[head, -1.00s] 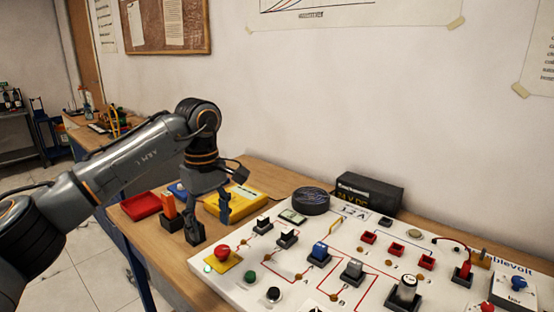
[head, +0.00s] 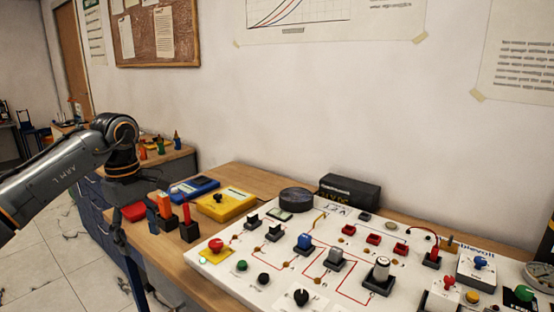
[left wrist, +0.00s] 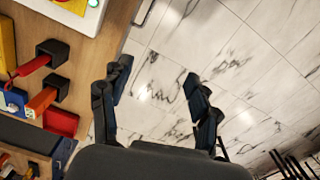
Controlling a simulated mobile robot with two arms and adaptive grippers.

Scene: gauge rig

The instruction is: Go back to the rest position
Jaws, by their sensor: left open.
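My left gripper (head: 128,192) hangs at the left of the head view, by the near left edge of the workbench (head: 168,247). In the left wrist view its two fingers (left wrist: 158,73) are spread apart with nothing between them, and only tiled floor shows beyond. The gripper is clear of the white gauge panel (head: 225,268). My right gripper is in neither view.
A red-handled tool (head: 186,214) and an orange-handled tool (head: 165,206) stand in black holders near the left gripper. A yellow case (head: 240,207) and a blue meter (head: 193,187) lie behind them. Open floor (head: 50,265) is at the left.

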